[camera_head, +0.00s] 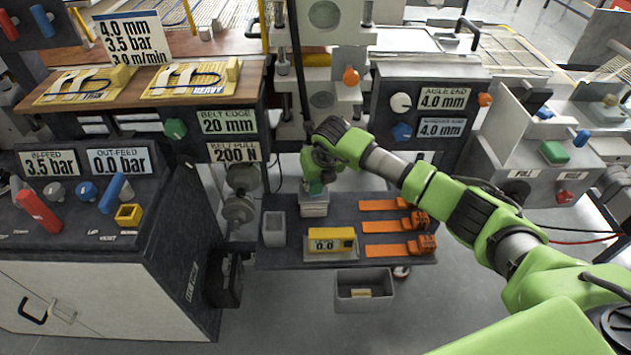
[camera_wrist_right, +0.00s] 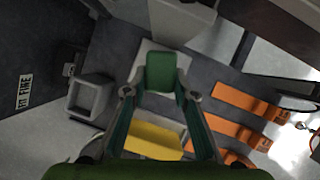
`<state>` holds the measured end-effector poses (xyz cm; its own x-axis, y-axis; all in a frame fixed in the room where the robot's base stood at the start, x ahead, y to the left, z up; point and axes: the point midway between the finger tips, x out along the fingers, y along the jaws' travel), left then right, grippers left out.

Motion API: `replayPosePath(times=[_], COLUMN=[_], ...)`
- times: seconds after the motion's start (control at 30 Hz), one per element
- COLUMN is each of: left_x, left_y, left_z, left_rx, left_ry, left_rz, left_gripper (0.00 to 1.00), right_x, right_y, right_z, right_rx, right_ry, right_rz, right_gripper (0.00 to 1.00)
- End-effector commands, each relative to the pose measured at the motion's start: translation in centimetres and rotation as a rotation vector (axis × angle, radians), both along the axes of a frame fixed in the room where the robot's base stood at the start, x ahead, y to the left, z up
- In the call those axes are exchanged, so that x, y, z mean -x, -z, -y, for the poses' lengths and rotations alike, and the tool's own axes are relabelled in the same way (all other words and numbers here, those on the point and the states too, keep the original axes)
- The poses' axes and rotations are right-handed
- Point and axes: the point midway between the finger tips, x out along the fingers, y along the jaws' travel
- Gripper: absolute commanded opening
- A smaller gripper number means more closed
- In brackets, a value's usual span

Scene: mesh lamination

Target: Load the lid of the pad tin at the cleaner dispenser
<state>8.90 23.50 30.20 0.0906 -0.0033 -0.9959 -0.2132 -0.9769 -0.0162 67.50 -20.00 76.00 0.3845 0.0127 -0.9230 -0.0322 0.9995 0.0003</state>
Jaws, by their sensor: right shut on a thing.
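My right gripper (camera_head: 315,182) points down over the dark shelf, shut on a small green block (camera_wrist_right: 160,72), perhaps a pad. The block lies between the two fingertips (camera_wrist_right: 159,92) in the right wrist view. Just below it is a small pale box (camera_head: 314,207) with a label on its front; its pale top (camera_wrist_right: 182,62) shows around the green block. I cannot tell whether the block touches that top, or whether the box is the tin or the dispenser. No separate lid can be made out. My left gripper is not in view.
On the dark shelf (camera_head: 285,258) stand an open grey holder (camera_head: 274,229), a yellow gauge (camera_head: 331,240) reading 0.0 and several orange tools (camera_head: 385,227). A grey bin (camera_head: 363,291) is below the front edge. Control panels (camera_head: 431,98) stand behind; a cabinet (camera_head: 100,285) stands left.

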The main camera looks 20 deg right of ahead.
Motion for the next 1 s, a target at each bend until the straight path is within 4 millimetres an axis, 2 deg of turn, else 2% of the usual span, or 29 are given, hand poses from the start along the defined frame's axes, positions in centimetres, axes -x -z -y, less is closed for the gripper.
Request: replayPosePath(times=[0.1, 0.7, 1.0], left_x=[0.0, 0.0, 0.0], left_y=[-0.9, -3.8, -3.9], left_z=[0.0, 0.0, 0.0], left_rx=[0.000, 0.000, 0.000], left_ry=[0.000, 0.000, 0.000], left_rz=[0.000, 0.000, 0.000], left_gripper=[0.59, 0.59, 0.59], right_x=[-0.1, -0.1, -0.1], right_y=[-1.4, -6.2, -6.6], right_z=[0.0, 0.0, 0.0], right_rx=[-0.001, -0.001, -0.001], right_ry=[0.000, 0.001, 0.001], right_rz=[0.004, 0.005, 0.004], right_gripper=[0.00, 0.00, 0.00])
